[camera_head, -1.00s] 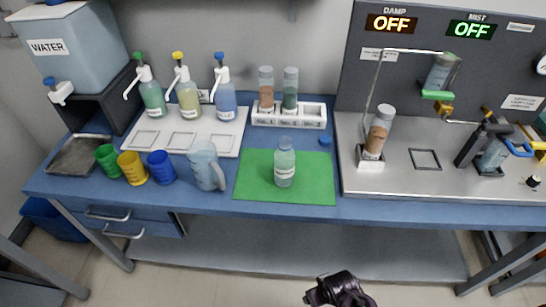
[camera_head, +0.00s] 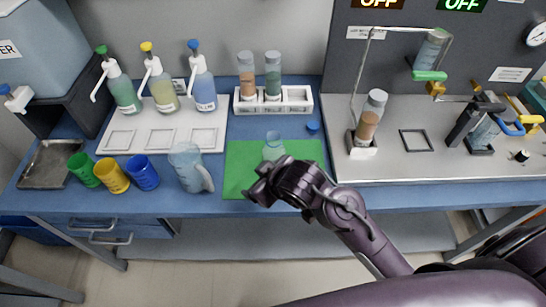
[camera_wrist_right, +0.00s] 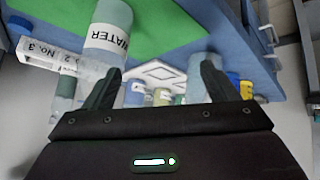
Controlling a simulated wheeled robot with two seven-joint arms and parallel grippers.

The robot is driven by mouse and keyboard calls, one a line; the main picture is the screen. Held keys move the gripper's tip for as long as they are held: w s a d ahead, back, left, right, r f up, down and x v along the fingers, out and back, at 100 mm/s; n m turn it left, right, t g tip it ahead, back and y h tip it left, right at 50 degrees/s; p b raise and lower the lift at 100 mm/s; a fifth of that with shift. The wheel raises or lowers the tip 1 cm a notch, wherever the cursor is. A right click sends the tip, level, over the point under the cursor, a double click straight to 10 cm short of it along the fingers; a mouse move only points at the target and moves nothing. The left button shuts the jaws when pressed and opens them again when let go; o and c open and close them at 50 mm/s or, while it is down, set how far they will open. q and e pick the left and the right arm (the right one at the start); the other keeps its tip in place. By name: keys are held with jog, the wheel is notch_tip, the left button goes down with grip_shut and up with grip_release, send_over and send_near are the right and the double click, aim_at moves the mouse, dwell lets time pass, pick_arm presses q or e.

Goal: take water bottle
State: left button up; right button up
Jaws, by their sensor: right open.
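The water bottle, a clear pale-green bottle (camera_head: 274,147), stands on the green mat (camera_head: 236,160). In the head view its lower part is hidden behind my right gripper (camera_head: 258,187), which is at the mat's front edge. In the right wrist view the bottle (camera_wrist_right: 107,38) shows its WATER label, beyond and in line with the left-hand finger. My right gripper (camera_wrist_right: 160,75) is open there, and the bottle is not clearly between its fingers. My left gripper is not in view.
A clear jug (camera_head: 186,168) and blue cup (camera_head: 143,173) stand left of the mat. A white rack (camera_head: 273,104) with two tubes is behind it. A metal platform (camera_head: 470,165) with an upright tube (camera_head: 371,115) is to the right. A blue cap (camera_head: 312,127) lies behind the mat.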

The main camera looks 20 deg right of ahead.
aim_at(279, 142)
jog(key=w+a+r+n+y, duration=0.4)
jog(key=w+a+n, duration=0.25)
jog(key=a, duration=0.25)
jog(key=d+n+g, duration=0.1)
jog(key=d+g, duration=0.1)
jog(key=d, duration=0.3)
jog(key=d+r+n+g+h, duration=0.1)
jog(key=d+g, duration=0.1)
jog(key=d, duration=0.4)
jog(key=d+n+g+h, duration=0.1)
jog(key=d+g, duration=0.1)
jog(key=d, duration=0.3)
jog(key=shift+w+d+r+g, duration=0.15)
jog(key=shift+w+d+g, duration=0.05)
jog(key=shift+w+g, duration=0.2)
jog(key=shift+s+d, duration=0.1)
jog(key=shift+d, duration=0.1)
jog(key=x, duration=0.2)
jog(key=p+x, duration=0.1)
jog(key=x, duration=0.2)
jog(key=p+x, duration=0.1)
jog(key=x, duration=0.1)
jog(key=shift+w+d+f, duration=0.1)
jog(key=shift+w+f, duration=0.3)
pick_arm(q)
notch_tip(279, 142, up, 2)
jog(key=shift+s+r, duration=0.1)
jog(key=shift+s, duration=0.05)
pick_arm(e)
jog(key=c, duration=1.1)
